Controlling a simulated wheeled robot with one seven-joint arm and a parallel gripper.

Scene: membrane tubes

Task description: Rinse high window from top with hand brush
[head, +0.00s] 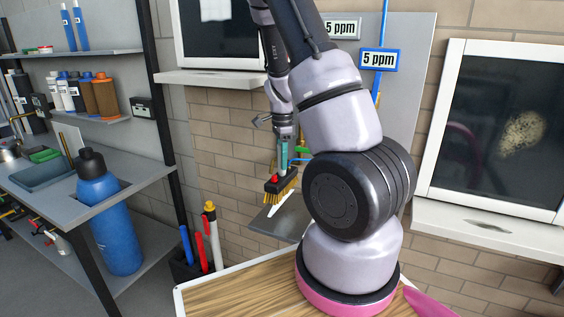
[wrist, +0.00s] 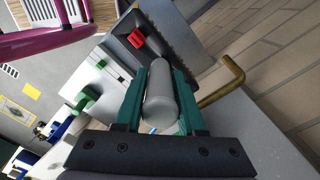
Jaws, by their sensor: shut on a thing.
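My gripper (head: 283,158), with teal fingers, points down in front of the brick wall near the middle of the head view. It is shut on the hand brush (head: 281,184), which has a dark head, a red part and yellow bristles. In the wrist view a grey cylindrical handle (wrist: 159,95) lies between the teal fingers. A white-framed window (head: 220,38) is at the top, left of my arm, its upper part out of view. Another white-framed window (head: 492,130) at the right has a pale dirty patch on its dark pane.
Below my gripper is a grey sloped panel (head: 284,218). A blue pole carries a "5 ppm" sign (head: 379,60). A rack with bottles and a blue tank (head: 108,225) stands at left. A dark bin (head: 187,266) holds coloured handles. White sills (head: 211,79) project below the windows.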

